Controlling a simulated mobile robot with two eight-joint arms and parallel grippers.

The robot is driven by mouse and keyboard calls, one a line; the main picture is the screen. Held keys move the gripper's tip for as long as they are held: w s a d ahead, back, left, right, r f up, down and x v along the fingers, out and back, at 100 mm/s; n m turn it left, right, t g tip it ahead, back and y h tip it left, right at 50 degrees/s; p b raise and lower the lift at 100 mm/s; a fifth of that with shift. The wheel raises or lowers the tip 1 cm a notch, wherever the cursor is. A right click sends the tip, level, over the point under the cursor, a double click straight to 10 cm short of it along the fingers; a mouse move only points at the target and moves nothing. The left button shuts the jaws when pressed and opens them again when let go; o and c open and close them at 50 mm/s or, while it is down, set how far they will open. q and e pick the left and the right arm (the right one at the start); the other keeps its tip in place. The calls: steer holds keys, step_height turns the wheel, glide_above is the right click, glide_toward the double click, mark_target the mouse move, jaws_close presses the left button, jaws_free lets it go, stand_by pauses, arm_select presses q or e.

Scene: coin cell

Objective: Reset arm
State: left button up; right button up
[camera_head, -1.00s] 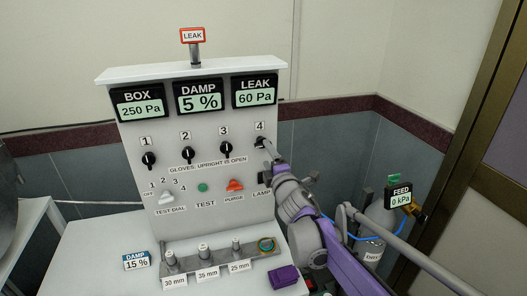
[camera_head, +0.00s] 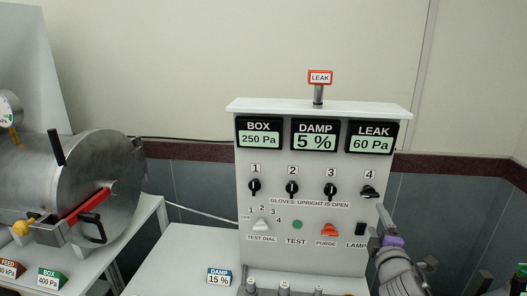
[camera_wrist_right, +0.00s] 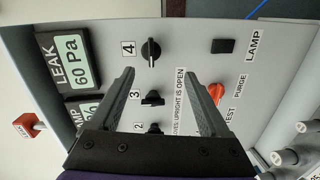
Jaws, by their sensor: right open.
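My right gripper (camera_head: 381,214) stands in front of the panel's right side, below knob 4 (camera_head: 370,191). In the wrist view its two dark fingers (camera_wrist_right: 160,80) are spread apart with nothing between the tips. Knob 4 (camera_wrist_right: 151,52) lies just beyond the fingers, apart from them, and its handle is turned sideways. Knobs 1 (camera_head: 254,187), 2 (camera_head: 292,188) and 3 (camera_head: 331,190) stand upright. My left gripper is not in view.
The panel (camera_head: 390,125) reads BOX 250 Pa, DAMP 5 % and LEAK 60 Pa. A LEAK sign (camera_head: 320,78) stands on top. A steel chamber (camera_head: 70,180) with a red handle (camera_head: 88,204) is at left. The white tabletop (camera_head: 180,262) left of the panel is mostly bare.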

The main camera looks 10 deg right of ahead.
steer(key=s+a+f+m+g+y, duration=0.2)
steer(key=s+a+f+m+g, duration=0.3)
steer(key=s+f, duration=0.6)
steer(key=s+a+f+m+g+y, duration=0.2)
steer(key=s+a+f+m+g, duration=0.4)
steer(key=s+a+f, duration=0.6)
steer(key=s+m, duration=0.2)
steer(key=shift+s+a+f+m+y, duration=0.15)
steer(key=shift+s+a+m+y, duration=0.15)
steer(key=shift+s+m+y, duration=0.1)
steer(key=shift+w, duration=0.1)
steer(key=shift+o, duration=0.2)
